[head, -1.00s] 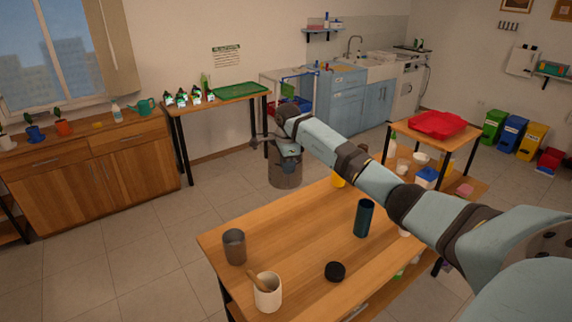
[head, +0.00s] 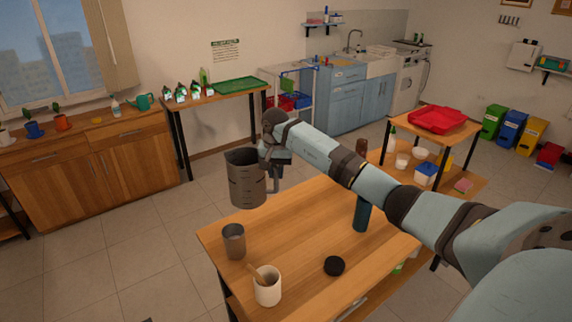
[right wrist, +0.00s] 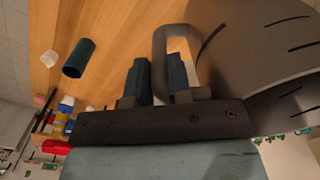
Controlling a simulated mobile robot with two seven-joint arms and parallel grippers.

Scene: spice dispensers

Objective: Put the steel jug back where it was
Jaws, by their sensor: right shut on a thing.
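The steel jug (head: 246,182), a grey cylinder with dark marks on its side, hangs upright in the air by the far left corner of the wooden table (head: 300,225). My right gripper (head: 273,170) is at the jug's right side. In the right wrist view its two dark fingers (right wrist: 160,82) are shut on the jug's loop handle, and the jug's wall (right wrist: 250,62) fills the right side. My left gripper is not in view.
On the table stand a small grey cup (head: 234,241), a white crock (head: 267,288) with a wooden utensil, a black round lid (head: 334,266) and a dark teal cylinder (head: 361,213). The table's middle is clear. A side table with a green tray (head: 236,85) stands behind.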

